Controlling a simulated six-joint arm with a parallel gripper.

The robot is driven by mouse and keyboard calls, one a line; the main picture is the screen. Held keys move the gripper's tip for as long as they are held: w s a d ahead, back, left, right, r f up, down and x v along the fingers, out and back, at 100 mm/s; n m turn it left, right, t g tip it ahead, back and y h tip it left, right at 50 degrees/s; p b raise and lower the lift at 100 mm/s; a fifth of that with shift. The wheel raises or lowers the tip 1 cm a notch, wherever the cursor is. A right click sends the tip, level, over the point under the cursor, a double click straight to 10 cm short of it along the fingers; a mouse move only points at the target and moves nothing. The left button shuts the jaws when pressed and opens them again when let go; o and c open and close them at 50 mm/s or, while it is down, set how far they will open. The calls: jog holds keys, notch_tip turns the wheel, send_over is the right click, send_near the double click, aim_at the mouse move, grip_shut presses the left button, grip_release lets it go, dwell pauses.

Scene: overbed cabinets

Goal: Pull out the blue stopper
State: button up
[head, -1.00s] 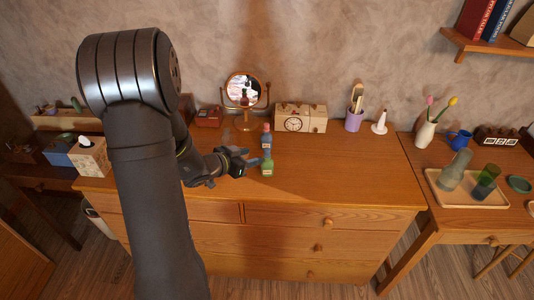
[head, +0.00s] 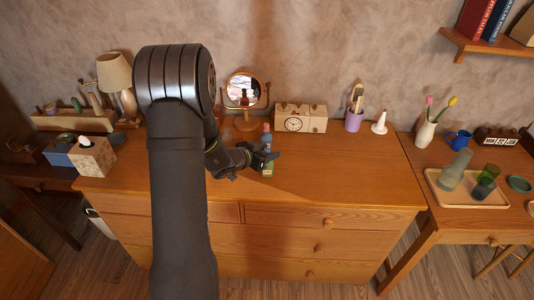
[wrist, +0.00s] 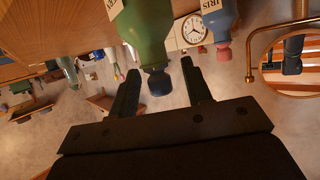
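The blue stopper (wrist: 157,83) is dark blue and sits in the neck of a green bottle (wrist: 142,30) with a pale label. In the wrist view everything hangs upside down. My gripper (wrist: 162,84) is open, with one finger on each side of the stopper and a visible gap to each. In the head view my gripper (head: 270,158) is at the green bottle (head: 267,171) and hides its top and stopper. A blue bottle (head: 266,142) with a reddish stopper (head: 266,127) stands just behind; it also shows in the wrist view (wrist: 219,18).
The bottles stand on a wooden dresser (head: 340,180). A round mirror (head: 243,88), a clock box (head: 293,123), a purple cup (head: 353,121) and a white cone (head: 379,124) stand along the back. A tissue box (head: 93,157) is at left. The dresser top right of the bottles is clear.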

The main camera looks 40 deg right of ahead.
grip_shut()
jog(key=shift+r, duration=0.15)
